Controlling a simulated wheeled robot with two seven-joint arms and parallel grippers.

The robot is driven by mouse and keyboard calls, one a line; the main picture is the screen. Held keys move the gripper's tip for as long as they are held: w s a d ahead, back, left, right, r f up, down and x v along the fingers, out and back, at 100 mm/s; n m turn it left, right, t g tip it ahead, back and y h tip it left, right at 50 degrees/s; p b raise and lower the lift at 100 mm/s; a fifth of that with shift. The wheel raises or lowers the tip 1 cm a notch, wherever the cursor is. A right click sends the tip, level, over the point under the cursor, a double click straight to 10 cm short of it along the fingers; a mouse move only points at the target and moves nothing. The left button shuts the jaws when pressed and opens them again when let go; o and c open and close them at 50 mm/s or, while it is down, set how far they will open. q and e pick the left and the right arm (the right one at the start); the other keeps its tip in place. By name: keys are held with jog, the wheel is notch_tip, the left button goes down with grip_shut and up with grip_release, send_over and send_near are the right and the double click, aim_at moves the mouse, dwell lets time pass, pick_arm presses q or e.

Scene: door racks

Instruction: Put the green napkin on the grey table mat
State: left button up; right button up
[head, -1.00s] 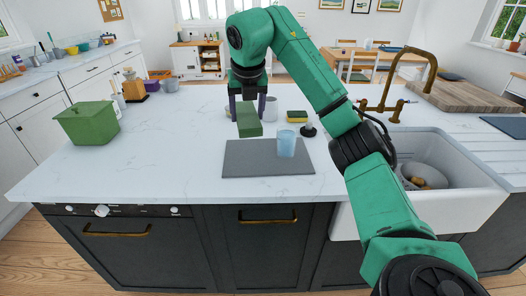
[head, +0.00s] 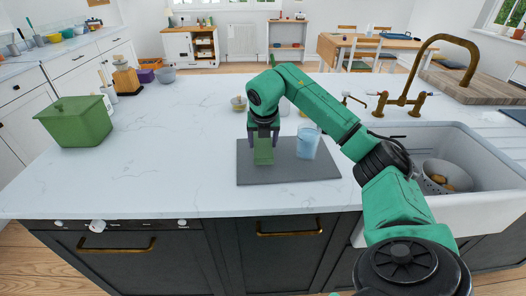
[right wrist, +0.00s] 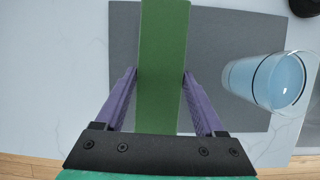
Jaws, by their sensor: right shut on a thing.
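The green napkin (head: 263,153) is a folded green strip over the left part of the grey table mat (head: 290,174). My right gripper (head: 263,136) is shut on the napkin. In the right wrist view the napkin (right wrist: 163,70) runs between the two purple fingers (right wrist: 160,78), with the mat (right wrist: 225,60) beneath. I cannot tell whether the napkin touches the mat. A glass of blue liquid (head: 308,142) stands on the mat's right part, and it shows in the right wrist view (right wrist: 268,80). My left gripper is not in view.
A green lidded box (head: 75,122) stands at the counter's left. The sink (head: 440,165) with a colander and the brass tap (head: 408,95) are on the right. The white counter (head: 170,150) between box and mat is clear.

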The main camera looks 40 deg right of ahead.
aim_at(263, 146)
jog(key=f, duration=0.3)
jog(key=shift+s, duration=0.25)
jog(key=shift+f, duration=0.2)
jog(key=o, duration=1.3)
jog(key=v, duration=1.2)
jog(key=shift+a+b, duration=0.15)
jog(key=shift+b, duration=0.2)
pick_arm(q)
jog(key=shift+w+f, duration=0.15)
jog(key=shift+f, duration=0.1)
